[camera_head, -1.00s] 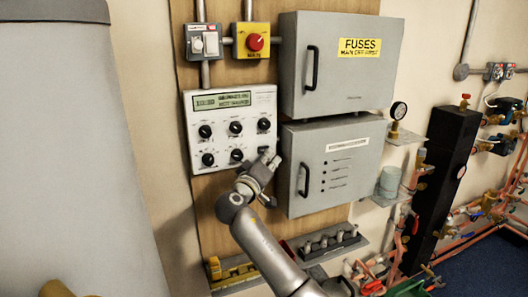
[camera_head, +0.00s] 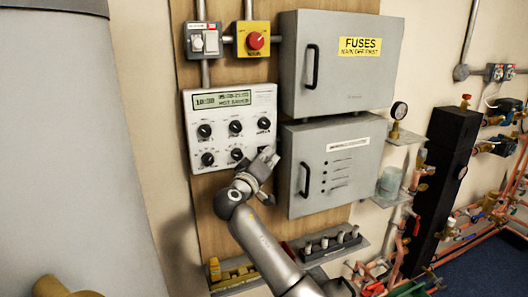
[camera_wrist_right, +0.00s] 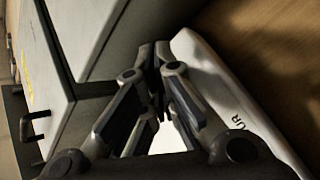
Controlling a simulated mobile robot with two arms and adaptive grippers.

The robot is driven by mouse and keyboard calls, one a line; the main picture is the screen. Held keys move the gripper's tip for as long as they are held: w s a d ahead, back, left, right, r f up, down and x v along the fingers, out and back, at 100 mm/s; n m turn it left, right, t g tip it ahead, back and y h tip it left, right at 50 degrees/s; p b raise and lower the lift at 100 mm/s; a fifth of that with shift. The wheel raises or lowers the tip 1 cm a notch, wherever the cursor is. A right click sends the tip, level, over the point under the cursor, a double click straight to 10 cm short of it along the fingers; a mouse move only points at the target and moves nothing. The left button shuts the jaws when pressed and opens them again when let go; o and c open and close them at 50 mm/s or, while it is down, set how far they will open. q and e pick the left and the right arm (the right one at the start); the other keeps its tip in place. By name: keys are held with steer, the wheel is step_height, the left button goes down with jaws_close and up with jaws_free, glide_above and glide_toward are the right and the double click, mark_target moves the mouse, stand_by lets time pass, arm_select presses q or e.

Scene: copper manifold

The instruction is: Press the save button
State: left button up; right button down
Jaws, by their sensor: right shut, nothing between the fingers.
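The white control panel (camera_head: 217,147) is mounted on the wooden board, with a green display (camera_head: 222,100) and rows of black knobs. The lower display line appears to read "NOT SAVED". No save button can be made out; the panel's lower right corner is hidden behind my right gripper (camera_head: 270,156). That gripper is shut and empty, its tips at that corner; I cannot tell whether they touch. In the right wrist view the closed fingers (camera_wrist_right: 155,52) lie against or just before the white panel edge (camera_wrist_right: 232,88). My left gripper is out of view.
The grey lower cabinet (camera_head: 345,185) stands close to the right of the gripper, with the fuse box (camera_head: 370,75) above it. A yellow box with a red button (camera_head: 255,41) is above the panel. A shelf (camera_head: 335,247) with small items is below.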

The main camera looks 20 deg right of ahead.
steer(key=shift+w, duration=0.15)
stand_by(0.5)
steer(key=shift+s, duration=0.8)
steer(key=s+p, duration=0.1)
steer(key=s, duration=0.4)
steer(key=shift+a+p, duration=0.15)
steer(key=shift+p, duration=0.15)
steer(key=shift+f, duration=0.1)
stand_by(0.3)
